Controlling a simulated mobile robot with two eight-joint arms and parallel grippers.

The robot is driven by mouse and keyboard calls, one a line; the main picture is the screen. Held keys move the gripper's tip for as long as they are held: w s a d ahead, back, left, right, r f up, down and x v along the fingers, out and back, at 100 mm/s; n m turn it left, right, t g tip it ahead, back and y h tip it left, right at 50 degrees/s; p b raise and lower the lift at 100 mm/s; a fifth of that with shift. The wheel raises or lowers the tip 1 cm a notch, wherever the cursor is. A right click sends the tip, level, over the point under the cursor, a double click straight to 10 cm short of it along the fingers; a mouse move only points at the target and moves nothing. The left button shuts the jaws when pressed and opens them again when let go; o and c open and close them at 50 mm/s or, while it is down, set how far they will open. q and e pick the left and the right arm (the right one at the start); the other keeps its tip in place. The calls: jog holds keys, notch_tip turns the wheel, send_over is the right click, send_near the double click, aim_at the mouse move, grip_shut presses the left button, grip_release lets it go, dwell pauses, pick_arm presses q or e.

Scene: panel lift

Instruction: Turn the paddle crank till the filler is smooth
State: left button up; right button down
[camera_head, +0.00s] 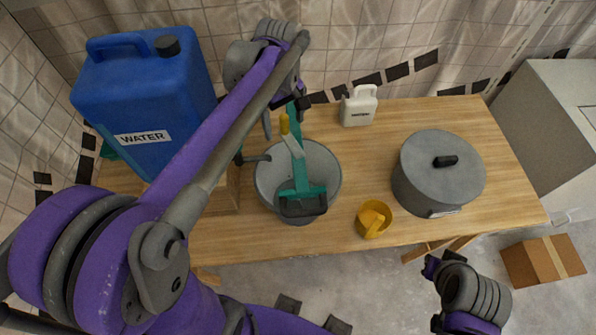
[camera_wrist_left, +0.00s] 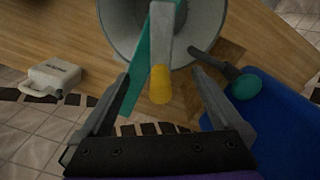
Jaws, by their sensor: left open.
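A grey bucket (camera_head: 330,178) stands on the wooden table with a green paddle frame (camera_head: 300,175) across its top. A pale grey crank arm (camera_head: 293,147) on it ends in a yellow handle (camera_head: 284,124). My left gripper (camera_head: 284,116) is open above the bucket's far side, near the handle. In the left wrist view, the yellow handle (camera_wrist_left: 160,86) appears between the open fingers, with a gap on each side. The filler is hidden; a dark grey piece (camera_head: 303,206) covers part of the bucket's near rim. My right arm shows at the lower right, its gripper unclear.
A blue water container (camera_head: 150,95) stands left of the bucket, close behind my left arm. A white jug (camera_head: 359,105), a yellow cup (camera_head: 373,219) and a lidded grey pot (camera_head: 437,172) stand to the right. A cardboard box (camera_head: 543,261) is on the floor.

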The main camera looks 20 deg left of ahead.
pick_arm(q)
jog(key=shift+r+p, duration=0.7)
jog(key=shift+r, duration=0.65)
notch_tip(320, 180, up, 2)
jog(key=shift+w+r+p, duration=0.1)
jog(key=shift+r+p, duration=0.15)
jog(key=shift+p, duration=0.35)
jog(key=shift+r+p, duration=0.7)
jog(key=shift+r, duration=1.25)
pick_arm(e)
jog(key=w+r, duration=0.3)
jog(key=r, duration=0.3)
jog(key=shift+w+t, duration=0.15)
jog(key=shift+t, duration=0.25)
pick_arm(q)
jog(key=shift+f, duration=0.1)
pick_arm(e)
jog(key=shift+f, duration=0.1)
